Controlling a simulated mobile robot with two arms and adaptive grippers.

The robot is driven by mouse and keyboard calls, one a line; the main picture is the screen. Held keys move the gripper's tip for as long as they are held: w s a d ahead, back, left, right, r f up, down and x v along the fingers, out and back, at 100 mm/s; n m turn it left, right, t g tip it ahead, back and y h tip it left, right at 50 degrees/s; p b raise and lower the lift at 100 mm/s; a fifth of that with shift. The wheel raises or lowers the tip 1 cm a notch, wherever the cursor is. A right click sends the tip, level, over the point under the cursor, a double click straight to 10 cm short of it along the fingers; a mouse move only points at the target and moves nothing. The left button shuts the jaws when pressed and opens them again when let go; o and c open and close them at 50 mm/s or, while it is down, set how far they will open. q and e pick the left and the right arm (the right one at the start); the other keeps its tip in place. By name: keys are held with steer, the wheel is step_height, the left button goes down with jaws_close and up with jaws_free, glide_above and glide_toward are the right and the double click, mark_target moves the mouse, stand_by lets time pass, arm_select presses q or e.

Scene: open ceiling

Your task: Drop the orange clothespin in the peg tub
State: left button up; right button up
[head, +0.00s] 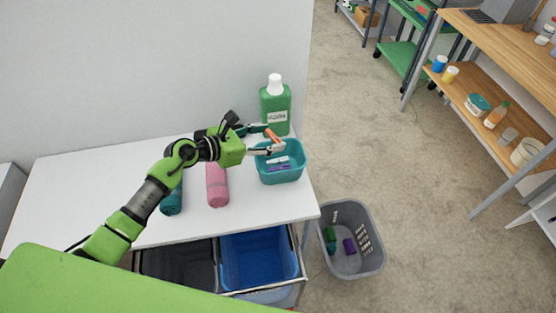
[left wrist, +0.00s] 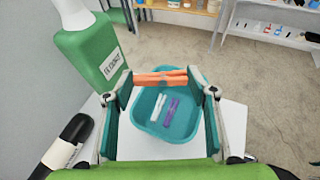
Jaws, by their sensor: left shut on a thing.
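The orange clothespin (head: 272,135) is held across the fingertips of my left gripper (head: 273,139), which is shut on it. In the left wrist view the clothespin (left wrist: 160,77) spans the two fingers. The peg tub (head: 283,175) is a teal open tub near the right end of the white table. My left gripper holds the clothespin above the tub's back part, apart from it. In the left wrist view a white clothespin (left wrist: 159,106) and a purple clothespin (left wrist: 171,111) lie inside the tub (left wrist: 187,129). My right gripper is not in view.
A green detergent bottle (head: 275,111) with a white cap stands just behind the tub. A grey basket (head: 371,243) stands on the floor right of the table.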

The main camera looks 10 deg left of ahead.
arm_select(q)
step_height(320, 180, down, 6)
steer(key=b, duration=0.4)
steer(key=shift+r+b, duration=0.2)
steer(key=shift+b, duration=0.15)
steer(key=shift+f, duration=0.2)
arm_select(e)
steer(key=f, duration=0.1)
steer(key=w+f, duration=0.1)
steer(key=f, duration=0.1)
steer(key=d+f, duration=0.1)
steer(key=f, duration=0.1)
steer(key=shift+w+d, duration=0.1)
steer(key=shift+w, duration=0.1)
arm_select(q)
steer(key=o, duration=0.8)
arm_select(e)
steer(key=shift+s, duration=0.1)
arm_select(q)
steer(key=shift+s+r, duration=0.1)
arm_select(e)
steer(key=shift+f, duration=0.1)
arm_select(q)
steer(key=v, duration=1.2)
